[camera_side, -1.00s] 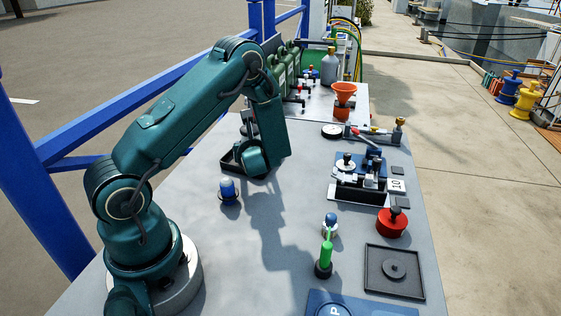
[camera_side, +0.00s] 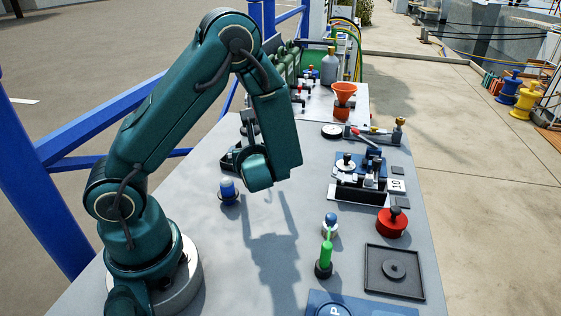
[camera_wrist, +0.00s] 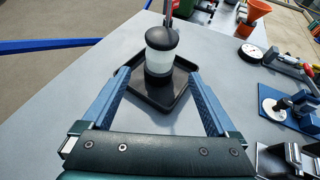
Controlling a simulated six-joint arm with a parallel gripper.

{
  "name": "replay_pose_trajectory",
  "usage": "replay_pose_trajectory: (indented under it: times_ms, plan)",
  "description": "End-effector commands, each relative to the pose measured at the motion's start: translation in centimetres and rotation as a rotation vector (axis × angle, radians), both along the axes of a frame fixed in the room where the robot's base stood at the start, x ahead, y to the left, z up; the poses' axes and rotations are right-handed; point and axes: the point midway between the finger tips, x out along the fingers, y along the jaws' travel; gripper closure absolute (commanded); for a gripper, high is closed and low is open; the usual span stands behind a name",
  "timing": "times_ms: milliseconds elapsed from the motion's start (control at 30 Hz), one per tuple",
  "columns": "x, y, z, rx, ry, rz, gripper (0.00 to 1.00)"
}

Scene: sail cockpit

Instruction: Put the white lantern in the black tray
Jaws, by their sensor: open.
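The white lantern (camera_wrist: 161,60), a pale cylinder with a black top and black base, stands upright in the black tray (camera_wrist: 166,104) in the wrist view. Its base appears to rest on the tray floor, inside the rim. My gripper (camera_wrist: 157,72) is open and empty, its blue fingers spread to the left and right, with the lantern beyond the tips and apart from them. In the side view, my gripper and wrist hide the lantern and most of the tray; a dark tray edge (camera_side: 228,160) shows at the left.
A green-handled tool (camera_side: 325,255), a red canister (camera_side: 392,222), a dark square tray with a disc (camera_side: 372,283) and a blue fixture (camera_side: 352,165) are to the right. The table between is clear.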

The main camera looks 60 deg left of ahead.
Motion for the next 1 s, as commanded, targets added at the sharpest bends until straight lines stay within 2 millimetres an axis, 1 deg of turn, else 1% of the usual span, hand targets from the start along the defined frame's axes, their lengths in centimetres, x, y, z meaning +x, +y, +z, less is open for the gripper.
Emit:
replay_pose_trajectory:
  times_ms: [33, 100, 267, 333, 367, 467, 567, 600, 667, 700, 767, 800, 867, 900, 1000]
  plan:
    - [-0.1, -0.6, 0.3, 0.000, -0.002, -0.006, 0.07]
    - [-0.4, -1.2, 0.5, -0.001, -0.001, -0.004, 0.07]
    - [-0.9, -1.8, 1.0, -0.008, -0.009, 0.011, 0.07]
    - [-1.6, -1.8, 1.4, -0.033, -0.038, 0.054, 0.07]
    - [-2.0, -1.8, 1.6, -0.050, -0.059, 0.084, 0.07]
    - [-4.1, -1.8, 2.5, -0.146, -0.162, 0.235, 0.07]
    - [-6.8, -2.6, 3.2, -0.286, -0.301, 0.430, 0.07]
    - [-7.8, -3.2, 3.3, -0.350, -0.357, 0.509, 0.07]
    - [-9.0, -4.3, 3.4, -0.448, -0.442, 0.624, 0.07]
    - [-9.7, -5.2, 3.5, -0.518, -0.497, 0.697, 0.07]
    - [-10.5, -6.6, 3.6, -0.625, -0.580, 0.804, 0.07]
    - [-10.9, -7.7, 3.7, -0.701, -0.634, 0.872, 0.07]
    - [-11.3, -9.4, 4.0, -0.816, -0.714, 0.972, 0.07]
    - [-11.4, -10.6, 4.3, -0.899, -0.764, 1.035, 0.07]
    - [-11.3, -13.5, 5.3, -1.105, -0.879, 1.177, 0.07]
